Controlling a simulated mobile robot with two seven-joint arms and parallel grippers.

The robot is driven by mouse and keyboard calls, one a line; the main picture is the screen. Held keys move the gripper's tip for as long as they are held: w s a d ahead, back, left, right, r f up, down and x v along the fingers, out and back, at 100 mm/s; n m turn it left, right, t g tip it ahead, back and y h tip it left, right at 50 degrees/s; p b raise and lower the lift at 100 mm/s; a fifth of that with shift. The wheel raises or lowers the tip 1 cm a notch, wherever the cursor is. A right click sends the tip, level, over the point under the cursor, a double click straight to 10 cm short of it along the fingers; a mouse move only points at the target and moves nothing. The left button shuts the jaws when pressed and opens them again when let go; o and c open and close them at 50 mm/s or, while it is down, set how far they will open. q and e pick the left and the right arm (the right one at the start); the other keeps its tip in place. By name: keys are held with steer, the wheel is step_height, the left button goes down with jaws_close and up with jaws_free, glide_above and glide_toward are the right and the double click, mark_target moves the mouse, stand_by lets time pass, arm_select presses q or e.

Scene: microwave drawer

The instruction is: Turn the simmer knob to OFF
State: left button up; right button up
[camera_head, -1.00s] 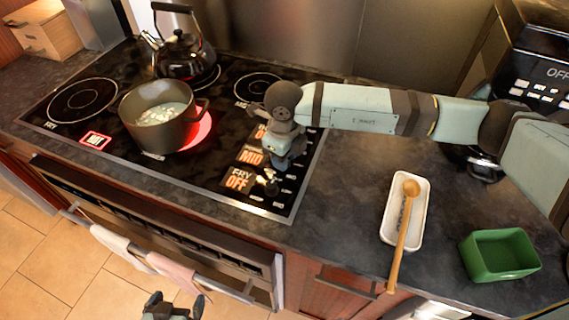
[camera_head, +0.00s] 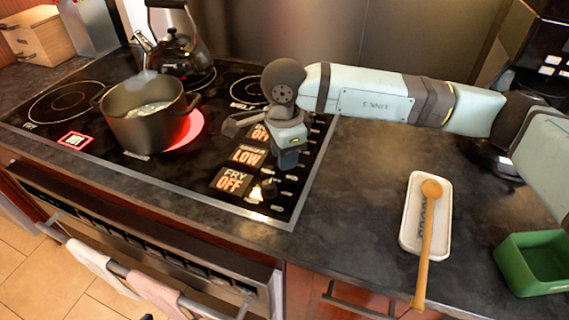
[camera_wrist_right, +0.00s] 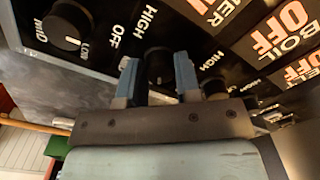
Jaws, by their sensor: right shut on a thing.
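The simmer knob (camera_wrist_right: 158,68) is a dark round knob on the stove's control strip. My right gripper (camera_wrist_right: 157,78) has its two blue fingers on either side of it, shut on it. In the head view my right gripper (camera_head: 287,158) points down at the strip and hides the knob. The simmer display (camera_head: 247,155) reads LOW in orange. The fry display (camera_head: 231,180) reads OFF. The fry knob (camera_head: 268,188) stands free in front, and it also shows in the wrist view (camera_wrist_right: 66,25). Only a dark tip of my left gripper (camera_head: 147,317) shows at the bottom edge.
A pot (camera_head: 145,112) sits by a glowing red burner (camera_head: 187,128). A kettle (camera_head: 183,52) stands behind it. A wooden spoon (camera_head: 427,240) lies across a white spoon rest (camera_head: 412,222). A green box (camera_head: 530,265) stands at right. The counter between stove and spoon rest is clear.

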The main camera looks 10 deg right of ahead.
steer(key=shift+f+n+b, duration=0.2)
steer(key=shift+n+b, duration=0.25)
steer(key=shift+n, duration=0.05)
steer(key=n+b, duration=0.3)
steer(key=shift+n, duration=0.3)
steer(key=n+b, duration=0.3)
steer(key=shift+n, duration=0.3)
steer(key=n+b, duration=0.1)
steer(key=n, duration=0.2)
steer(key=shift+r+b, duration=0.15)
steer(key=shift+b, duration=0.25)
arm_select(q)
steer(key=w+d+r+t+h, duration=0.2)
steer(key=d+r+t, duration=0.2)
steer(key=r, duration=0.1)
steer(key=shift+w+d+r+h+b, duration=0.2)
steer(key=shift+w+h+b, duration=0.15)
steer(key=shift+h+b, duration=0.05)
arm_select(e)
steer(key=shift+n, duration=0.8)
steer(key=o, duration=0.9)
steer(key=shift+r, duration=0.2)
